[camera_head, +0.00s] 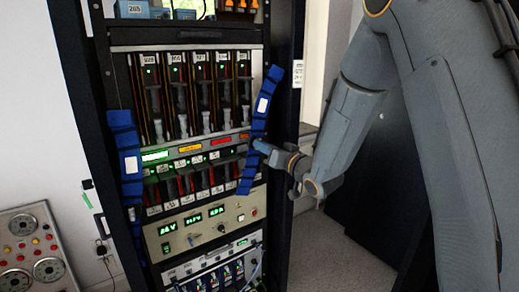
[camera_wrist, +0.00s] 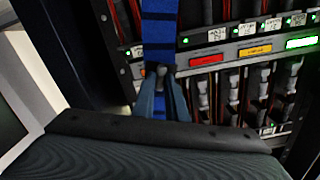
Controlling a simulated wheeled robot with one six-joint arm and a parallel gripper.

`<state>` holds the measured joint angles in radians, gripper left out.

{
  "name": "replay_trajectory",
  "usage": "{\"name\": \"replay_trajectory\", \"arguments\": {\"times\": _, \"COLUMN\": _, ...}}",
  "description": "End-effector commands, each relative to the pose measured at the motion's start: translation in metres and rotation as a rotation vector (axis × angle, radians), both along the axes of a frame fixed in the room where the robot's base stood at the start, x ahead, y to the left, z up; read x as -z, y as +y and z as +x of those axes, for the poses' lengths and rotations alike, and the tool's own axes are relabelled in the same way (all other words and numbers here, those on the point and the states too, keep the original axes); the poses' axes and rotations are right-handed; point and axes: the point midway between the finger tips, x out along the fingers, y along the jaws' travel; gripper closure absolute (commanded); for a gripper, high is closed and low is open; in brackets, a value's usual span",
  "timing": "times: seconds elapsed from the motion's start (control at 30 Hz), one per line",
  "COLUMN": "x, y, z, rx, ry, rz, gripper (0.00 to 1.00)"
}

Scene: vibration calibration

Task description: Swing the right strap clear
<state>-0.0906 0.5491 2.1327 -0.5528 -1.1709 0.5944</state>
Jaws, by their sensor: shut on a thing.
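The right strap (camera_head: 262,105) is a blue band with a white label. It hangs at a slant along the right side of the rack's front, its lower end leaning left over the module rows. My gripper (camera_head: 257,147) reaches in from the right and is shut on the strap below its label. In the wrist view the strap (camera_wrist: 159,30) runs down between my fingertips (camera_wrist: 160,76). The strap's part behind the fingers is mostly hidden there. The left strap (camera_head: 124,140), also blue with a white label, hangs down the rack's left side.
The rack (camera_head: 195,140) holds rows of modules with lit green lamps. Below them is a beige panel (camera_head: 205,222) with green readouts. A dark frame post (camera_head: 284,120) stands close right of the strap. A gauge panel (camera_head: 32,248) is at lower left. Grey floor (camera_head: 340,255) shows right of the rack.

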Motion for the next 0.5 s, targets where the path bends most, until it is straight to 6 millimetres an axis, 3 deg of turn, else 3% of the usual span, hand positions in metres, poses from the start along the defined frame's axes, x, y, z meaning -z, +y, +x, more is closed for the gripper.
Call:
{"name": "replay_trajectory", "arguments": {"times": 0.3, "x": 0.016, "y": -0.047, "z": 0.033, "rx": 0.004, "ry": -0.136, "rz": -0.194, "gripper": 1.0}}
{"name": "replay_trajectory", "arguments": {"times": 0.5, "x": 0.015, "y": -0.062, "z": 0.042, "rx": 0.002, "ry": -0.182, "rz": -0.265, "gripper": 1.0}}
